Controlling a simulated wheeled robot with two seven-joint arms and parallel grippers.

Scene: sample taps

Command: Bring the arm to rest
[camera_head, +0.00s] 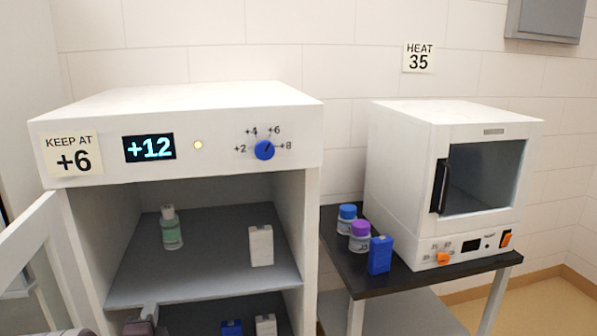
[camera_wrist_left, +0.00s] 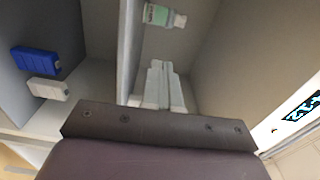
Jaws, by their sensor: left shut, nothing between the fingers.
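My left gripper (camera_head: 149,312) shows at the bottom left of the head view, low in front of the open white cabinet (camera_head: 190,100), near the front edge of its upper shelf (camera_head: 200,287). In the left wrist view its fingers (camera_wrist_left: 158,72) are together, with nothing between them. A bottle with a green label (camera_head: 171,230) stands on the upper shelf; it also shows beyond the fingers in the left wrist view (camera_wrist_left: 160,15). My right gripper is in neither view.
The cabinet door (camera_head: 30,262) stands open at left. A white box (camera_head: 261,246) is on the upper shelf. Blue (camera_head: 231,327) and white (camera_head: 266,325) boxes are below. The display (camera_head: 149,147) reads +12; the sign (camera_head: 72,154) says +6. A heater (camera_head: 440,180) stands right.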

